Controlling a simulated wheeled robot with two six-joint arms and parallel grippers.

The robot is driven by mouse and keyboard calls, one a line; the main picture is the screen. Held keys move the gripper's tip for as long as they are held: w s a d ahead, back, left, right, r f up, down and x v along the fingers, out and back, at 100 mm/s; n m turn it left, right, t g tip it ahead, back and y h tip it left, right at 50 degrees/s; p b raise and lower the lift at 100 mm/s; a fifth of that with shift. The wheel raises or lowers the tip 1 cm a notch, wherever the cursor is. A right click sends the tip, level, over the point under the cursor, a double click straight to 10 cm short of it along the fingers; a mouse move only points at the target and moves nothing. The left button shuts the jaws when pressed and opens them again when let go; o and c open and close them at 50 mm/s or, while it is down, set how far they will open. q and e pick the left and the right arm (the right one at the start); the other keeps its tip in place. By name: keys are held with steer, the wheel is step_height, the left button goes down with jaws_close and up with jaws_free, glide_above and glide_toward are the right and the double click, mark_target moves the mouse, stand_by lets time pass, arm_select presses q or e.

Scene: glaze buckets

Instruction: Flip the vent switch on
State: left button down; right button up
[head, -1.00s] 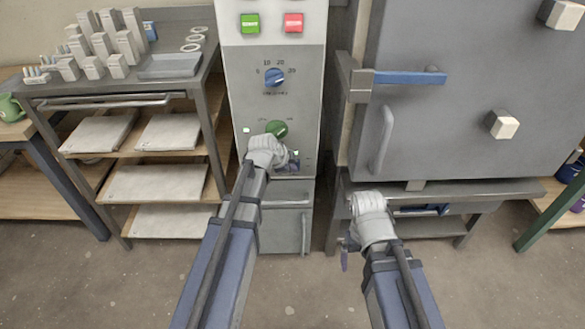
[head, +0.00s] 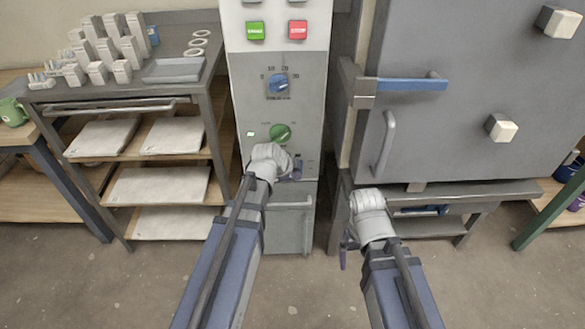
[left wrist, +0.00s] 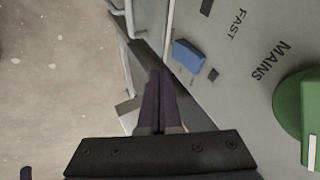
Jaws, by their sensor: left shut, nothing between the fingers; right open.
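The grey control panel (head: 240,110) stands in the middle of the head view. A small blue switch-like block (left wrist: 188,55) sits on the panel face in the left wrist view, close to printed words such as FAST and MAINS; I cannot read its own label. My left gripper (head: 296,168) is at the lower part of the panel, below the green knob (head: 280,133). Its dark fingers (left wrist: 159,78) are shut and empty, just beside the blue block with a gap in the picture; contact is unclear. My right gripper (head: 346,243) is open, low before the kiln stand.
Above are a blue dial (head: 278,84), a green button (head: 255,31) and a red button (head: 297,31). The grey kiln door (head: 440,130) with its handles is at right. A shelf rack (head: 160,185) with boards is at left. Floor in front is clear.

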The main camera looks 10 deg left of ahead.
arm_select(q)
steer(key=w+p+v, duration=0.1)
steer(key=p+v, duration=0.6)
steer(key=v, duration=0.2)
steer(key=shift+s+a+r, duration=0.15)
steer(key=shift+s+r, duration=0.15)
steer(key=shift+r, duration=0.3)
steer(key=shift+f, duration=0.1)
steer(key=shift+s+f+g, duration=0.2)
steer(key=shift+f+g, duration=0.3)
steer(key=shift+f, duration=0.05)
